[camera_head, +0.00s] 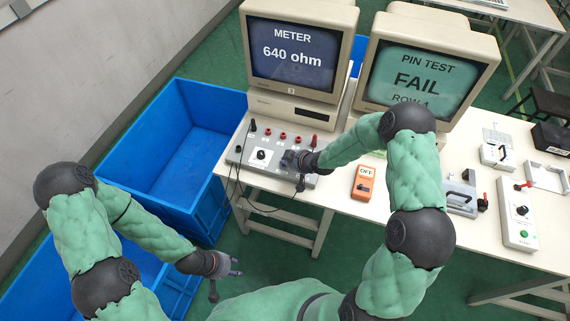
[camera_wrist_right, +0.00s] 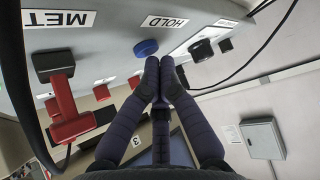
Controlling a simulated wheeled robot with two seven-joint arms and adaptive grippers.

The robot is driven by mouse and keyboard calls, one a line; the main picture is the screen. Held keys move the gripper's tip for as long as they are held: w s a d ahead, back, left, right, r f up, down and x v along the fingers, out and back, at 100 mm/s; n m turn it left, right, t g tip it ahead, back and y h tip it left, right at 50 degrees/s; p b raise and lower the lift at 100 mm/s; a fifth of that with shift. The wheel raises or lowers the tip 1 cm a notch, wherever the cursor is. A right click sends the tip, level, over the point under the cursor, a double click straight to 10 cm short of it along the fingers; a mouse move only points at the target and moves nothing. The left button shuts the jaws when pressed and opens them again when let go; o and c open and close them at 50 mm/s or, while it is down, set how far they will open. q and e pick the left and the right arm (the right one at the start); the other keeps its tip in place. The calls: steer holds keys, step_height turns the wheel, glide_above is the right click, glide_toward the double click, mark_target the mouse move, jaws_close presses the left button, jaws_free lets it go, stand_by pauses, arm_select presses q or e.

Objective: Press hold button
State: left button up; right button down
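The blue hold button (camera_wrist_right: 146,48) sits on the grey meter panel (camera_wrist_right: 100,25) beside a HOLD label (camera_wrist_right: 165,22) in the right wrist view. My right gripper (camera_wrist_right: 158,68) has its fingertips together just beside the button; I cannot tell whether they touch it. In the head view my right gripper (camera_head: 289,159) is over the right part of the meter box (camera_head: 249,152) and hides the button. The meter monitor (camera_head: 292,55) reads 640 ohm. My left gripper (camera_head: 225,280) is open and empty, low in front of the table.
Red plugs (camera_wrist_right: 70,120) and a black cable (camera_wrist_right: 235,62) are near the right gripper. The pin test monitor (camera_head: 424,80) reads FAIL. An orange tester (camera_head: 363,184) and a white control box (camera_head: 518,215) lie to the right. Blue crates (camera_head: 165,150) stand left of the table.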

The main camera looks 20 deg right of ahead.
steer(key=shift+f+b, duration=0.3)
stand_by(0.7)
stand_by(0.3)
steer(key=shift+r+p, duration=0.6)
steer(key=shift+r, duration=0.2)
steer(key=shift+r, duration=0.1)
steer(key=shift+r+p, duration=2)
steer(key=shift+r, duration=0.45)
steer(key=shift+f, duration=0.1)
